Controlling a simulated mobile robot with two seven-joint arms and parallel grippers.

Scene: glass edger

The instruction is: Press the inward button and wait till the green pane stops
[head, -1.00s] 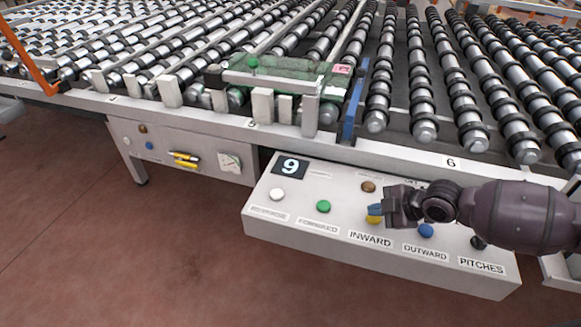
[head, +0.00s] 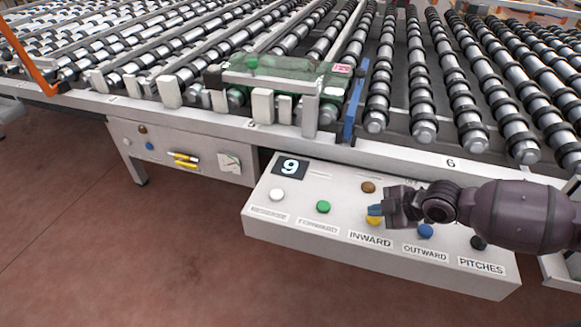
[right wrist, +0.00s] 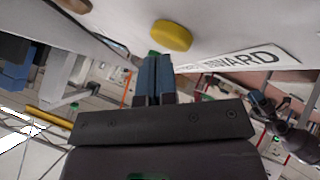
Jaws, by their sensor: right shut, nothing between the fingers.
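The inward button is a yellow round button (head: 373,221) above the INWARD label on the white control panel (head: 335,240). It shows whole in the right wrist view (right wrist: 172,36). My right gripper (head: 376,210) is shut and empty, with its blue fingertips at the yellow button, partly covering it in the head view. In the right wrist view the fingertips (right wrist: 155,62) appear just short of the button; I cannot tell whether they touch. The green pane (head: 285,78) lies on the rollers behind the white stops, near the blue upright bar. My left gripper is not in view.
The roller conveyor's front rail (head: 400,155) runs behind the panel. Open floor lies at the front left.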

